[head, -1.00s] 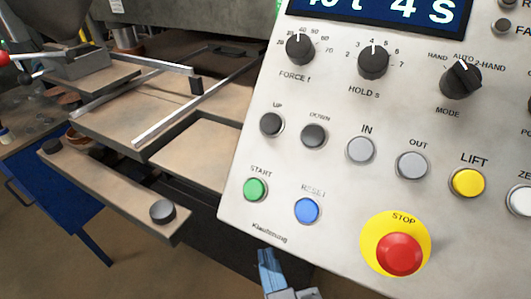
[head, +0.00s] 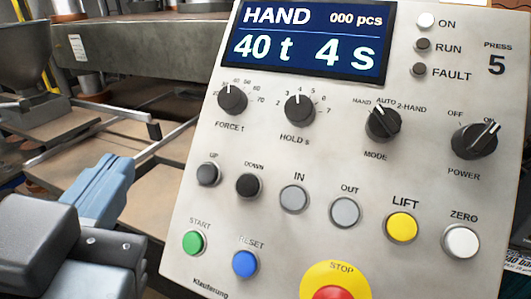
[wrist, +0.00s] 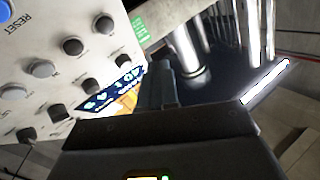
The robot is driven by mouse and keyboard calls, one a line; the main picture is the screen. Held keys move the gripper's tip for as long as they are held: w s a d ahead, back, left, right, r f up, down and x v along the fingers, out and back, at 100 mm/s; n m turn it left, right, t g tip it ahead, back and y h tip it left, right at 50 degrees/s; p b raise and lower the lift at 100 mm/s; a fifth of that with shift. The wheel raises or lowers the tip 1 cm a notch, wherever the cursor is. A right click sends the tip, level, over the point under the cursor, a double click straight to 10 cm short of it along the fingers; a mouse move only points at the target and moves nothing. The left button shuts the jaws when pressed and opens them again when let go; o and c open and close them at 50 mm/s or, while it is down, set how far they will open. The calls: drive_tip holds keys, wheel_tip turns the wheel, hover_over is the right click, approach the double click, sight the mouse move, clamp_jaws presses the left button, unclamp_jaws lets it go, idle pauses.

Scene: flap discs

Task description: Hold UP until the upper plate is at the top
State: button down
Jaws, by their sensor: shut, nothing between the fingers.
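The dark UP button (head: 208,173) is on the left side of the control panel (head: 330,150) in the head view, with the DOWN button (head: 249,186) to its right. My gripper (head: 118,170), with blue fingers, is left of the panel and looks apart from UP. It is shut and empty. Its fingers also show in the wrist view (wrist: 165,80), beside the panel. A thick grey plate (head: 150,52) crosses the upper left behind the panel; I cannot tell for sure if it is the upper plate, or its height.
The display (head: 308,38) reads HAND, 000 pcs, 40 t, 4 s. START (head: 194,243), RESET (head: 245,263) and the red STOP button (head: 335,292) are low on the panel. Metal rails (head: 158,145) and a tan table surface lie to the left.

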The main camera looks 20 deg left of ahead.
sight(207, 174)
drive_tip(key=shift+d+r+m+h, duration=0.4)
drive_tip(key=shift+d+r, duration=0.3)
drive_tip(key=shift+r, duration=0.15)
drive_tip(key=shift+w+f, duration=0.1)
drive_tip(key=w+f+b, duration=0.1)
drive_tip(key=w, duration=0.1)
drive_tip(key=w+f+b, duration=0.1)
drive_tip(key=f, duration=0.1)
drive_tip(key=w+f+b, duration=0.1)
drive_tip(key=w+f, duration=0.1)
drive_tip(key=shift+w+d, duration=0.25)
drive_tip(key=shift+w, duration=0.05)
drive_tip(key=shift+w+f+b, duration=0.25)
drive_tip(key=shift+w+b, duration=0.05)
drive_tip(key=shift+w, duration=0.2)
drive_tip(key=shift+f, duration=0.1)
idle(1.1)
drive_tip(key=shift+w+f+b, duration=0.15)
drive_tip(key=shift+w+b, duration=0.15)
